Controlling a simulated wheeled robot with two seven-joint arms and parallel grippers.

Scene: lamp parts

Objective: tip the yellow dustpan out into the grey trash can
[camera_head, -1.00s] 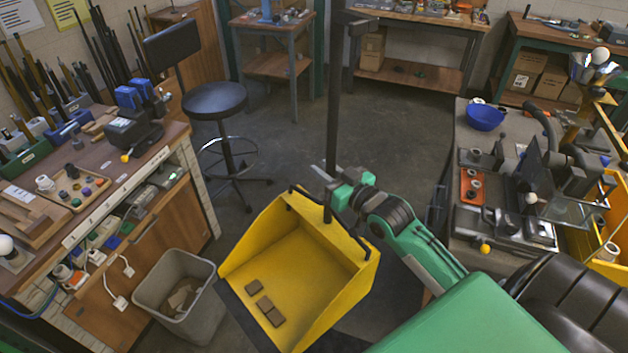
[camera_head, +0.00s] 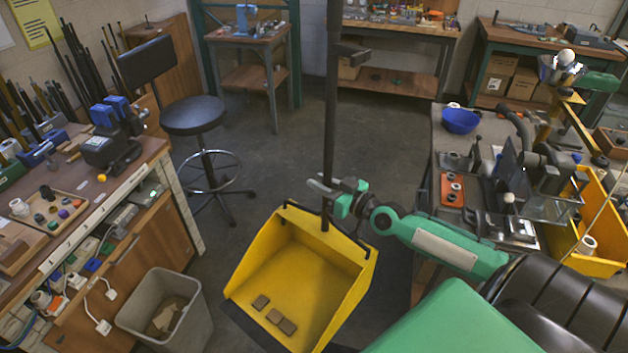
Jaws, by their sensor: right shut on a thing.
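The yellow dustpan (camera_head: 330,287) is in the lower middle, its open side toward the lower left. My right gripper (camera_head: 326,187) is shut on the handle just above the pan. The grey trash can (camera_head: 135,317) stands left of the pan, with brown scraps inside. In the picture a narrow gap separates the can from the pan's left edge. The pan's bottom front is cut off by the frame. My left gripper is out of view.
A cluttered workbench (camera_head: 140,180) with a wooden cabinet stands left, behind the can. A black stool (camera_head: 193,115) stands farther back. A grey bench (camera_head: 440,130) with tools and a yellow bin (camera_head: 565,240) is on the right. The middle floor (camera_head: 290,150) is clear.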

